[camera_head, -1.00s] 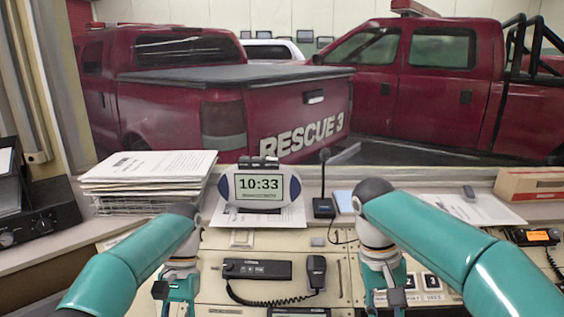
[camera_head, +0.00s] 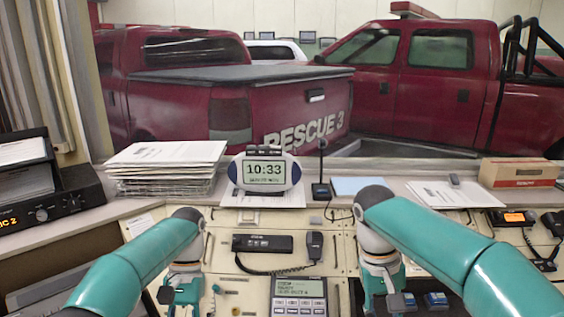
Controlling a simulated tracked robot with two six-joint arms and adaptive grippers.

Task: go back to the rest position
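My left arm comes in from the left, with its gripper (camera_head: 186,296) pointing down over the near left part of the console (camera_head: 338,262). My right gripper (camera_head: 386,298) points down over the near right part of the console. Both grippers are cut by the bottom edge of the picture, so their fingertips are hidden. I see no object held in either. A handset radio unit (camera_head: 262,243) with a corded microphone (camera_head: 314,247) lies between the arms, clear of both.
A desk phone (camera_head: 300,297) sits between the grippers. Behind are a clock (camera_head: 264,172), a paper stack (camera_head: 165,165) and a stand microphone (camera_head: 321,188). A black radio (camera_head: 50,208) stands left, another with an orange display (camera_head: 514,218) right. Red trucks (camera_head: 240,100) stand beyond.

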